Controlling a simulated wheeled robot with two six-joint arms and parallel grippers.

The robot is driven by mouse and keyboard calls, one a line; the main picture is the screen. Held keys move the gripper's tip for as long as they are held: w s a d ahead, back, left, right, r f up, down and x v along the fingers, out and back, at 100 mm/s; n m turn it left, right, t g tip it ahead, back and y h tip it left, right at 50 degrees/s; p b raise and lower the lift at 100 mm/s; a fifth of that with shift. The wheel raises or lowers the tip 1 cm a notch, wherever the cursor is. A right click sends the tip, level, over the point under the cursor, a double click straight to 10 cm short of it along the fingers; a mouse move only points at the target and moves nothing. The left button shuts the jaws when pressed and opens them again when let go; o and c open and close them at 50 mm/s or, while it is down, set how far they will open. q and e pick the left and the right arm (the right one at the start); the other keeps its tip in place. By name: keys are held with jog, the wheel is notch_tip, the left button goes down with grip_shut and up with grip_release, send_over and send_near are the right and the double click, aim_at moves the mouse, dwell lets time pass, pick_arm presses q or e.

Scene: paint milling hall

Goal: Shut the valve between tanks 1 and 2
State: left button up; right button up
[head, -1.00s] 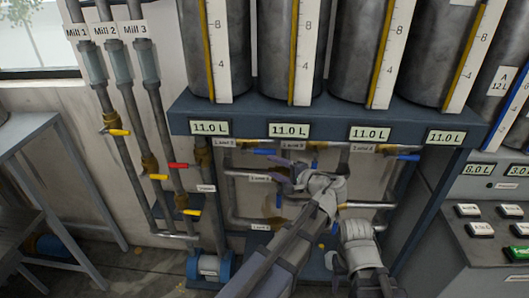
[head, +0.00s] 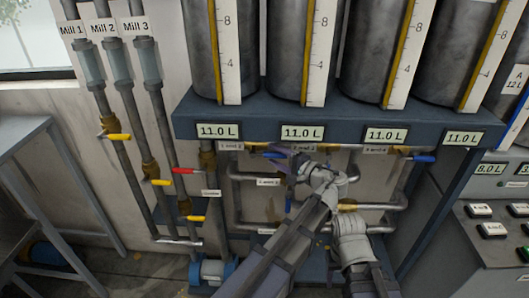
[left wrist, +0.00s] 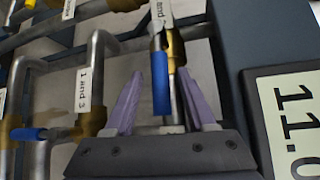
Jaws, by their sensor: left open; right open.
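The valve between tanks 1 and 2 has a blue lever (head: 271,155) under the tank shelf, beside the label "1 and 2" (head: 231,146). The lever points right, along its pipe. My left gripper (head: 284,160) is open at the lever, partly covering it in the head view. In the left wrist view, the blue lever (left wrist: 161,82) lies between the two open purple fingers (left wrist: 147,92), with a gap on each side. The brass valve body (left wrist: 174,48) shows behind it.
The "1 and 3" valve's blue lever (left wrist: 28,133) is close by and points down. Another blue lever (head: 424,158) is at the right. Mill pipes with yellow levers (head: 119,137) and a red lever (head: 183,170) stand at the left. The shelf (head: 345,117) overhangs the valves.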

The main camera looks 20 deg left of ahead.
pick_arm(q)
jog(key=shift+w+a+f, duration=0.1)
jog(key=shift+w+a, duration=0.1)
jog(key=shift+a, duration=0.2)
jog(key=shift+d, duration=0.25)
jog(key=shift+a, duration=0.15)
jog(key=c, duration=0.5)
grip_shut()
